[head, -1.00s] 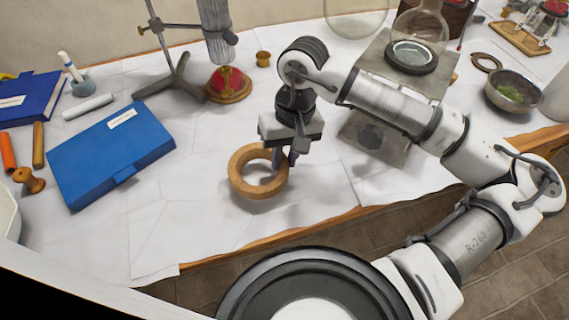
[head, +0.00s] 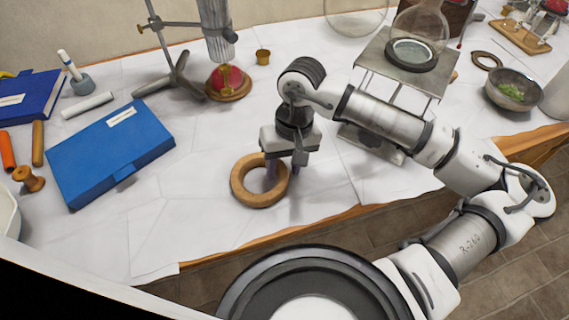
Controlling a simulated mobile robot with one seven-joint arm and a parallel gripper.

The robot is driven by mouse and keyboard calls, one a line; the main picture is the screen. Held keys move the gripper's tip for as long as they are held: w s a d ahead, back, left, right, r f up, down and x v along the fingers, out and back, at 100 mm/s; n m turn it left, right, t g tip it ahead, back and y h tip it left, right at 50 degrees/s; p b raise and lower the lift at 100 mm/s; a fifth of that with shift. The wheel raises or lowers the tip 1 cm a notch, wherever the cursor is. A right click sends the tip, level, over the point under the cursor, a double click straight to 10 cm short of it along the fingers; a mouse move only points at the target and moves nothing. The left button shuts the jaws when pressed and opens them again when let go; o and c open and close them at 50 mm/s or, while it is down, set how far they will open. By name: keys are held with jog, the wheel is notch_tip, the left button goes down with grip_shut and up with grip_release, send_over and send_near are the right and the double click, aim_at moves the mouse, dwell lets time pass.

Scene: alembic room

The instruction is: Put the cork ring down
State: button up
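The cork ring (head: 243,192) is a thick tan ring. It lies flat on the white-covered table, close to the front edge. My gripper (head: 286,170) is above the ring's right side, pointing down. Its fingers are spread: one shows at the ring's hole and the other is outside, to the right of the rim. The gripper looks open, with a gap between the fingers and the ring's wall. The far right part of the rim is partly hidden by the gripper.
A blue box-like folder (head: 110,155) lies to the left. A metal stand (head: 178,80) and a small red-topped piece (head: 228,85) stand behind. A raised metal platform (head: 385,68) with a glass flask is at the back right. The cloth around the ring is clear.

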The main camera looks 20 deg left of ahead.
jog(key=shift+r, duration=0.1)
jog(key=shift+r+p, duration=0.15)
jog(key=shift+p, duration=0.2)
notch_tip(320, 180, up, 12)
jog(key=w+d+b, duration=0.1)
jog(key=w+b, duration=0.1)
jog(key=shift+f, duration=0.25)
jog(key=shift+d, duration=0.1)
